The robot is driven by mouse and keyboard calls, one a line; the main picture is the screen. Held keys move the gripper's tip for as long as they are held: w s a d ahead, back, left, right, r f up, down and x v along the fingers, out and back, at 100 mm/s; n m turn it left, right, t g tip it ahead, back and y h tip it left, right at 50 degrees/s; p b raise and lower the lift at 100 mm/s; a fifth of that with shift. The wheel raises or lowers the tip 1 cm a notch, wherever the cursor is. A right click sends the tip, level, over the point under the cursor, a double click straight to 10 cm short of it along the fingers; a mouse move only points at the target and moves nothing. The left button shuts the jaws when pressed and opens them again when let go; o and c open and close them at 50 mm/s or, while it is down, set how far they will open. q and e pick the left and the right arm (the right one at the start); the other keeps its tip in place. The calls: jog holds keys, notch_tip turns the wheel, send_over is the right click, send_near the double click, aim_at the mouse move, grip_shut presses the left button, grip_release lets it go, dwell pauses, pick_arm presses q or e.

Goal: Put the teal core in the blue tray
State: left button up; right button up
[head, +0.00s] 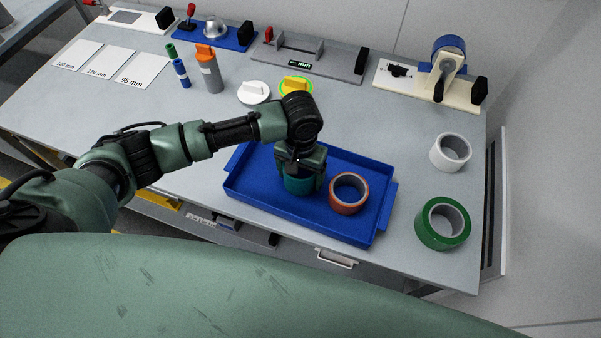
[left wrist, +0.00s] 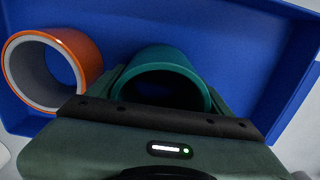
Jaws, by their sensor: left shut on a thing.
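The teal core (head: 299,185) is a short hollow cylinder inside the outline of the blue tray (head: 259,190), left of the middle. My left gripper (head: 303,176) reaches down from above and is shut on the teal core. In the left wrist view the teal core (left wrist: 165,62) shows its open end between the fingers, over the blue floor of the tray (left wrist: 235,45). I cannot tell whether the core touches the tray floor. My right gripper is not in view.
An orange core (head: 349,190) is in the tray just right of the teal core. A green roll (head: 442,223) and a white roll (head: 450,152) lie right of the tray. Fixtures line the table's back edge. An orange-topped bottle (head: 210,72) and markers stand at back left.

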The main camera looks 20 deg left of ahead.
pick_arm(q)
jog(key=o, duration=1.5)
jog(key=shift+f, duration=0.1)
jog(key=shift+c, duration=0.2)
jog(key=shift+r, duration=0.5)
notch_tip(320, 180, up, 11)
jog(key=b, duration=0.1)
jog(key=shift+r, duration=0.15)
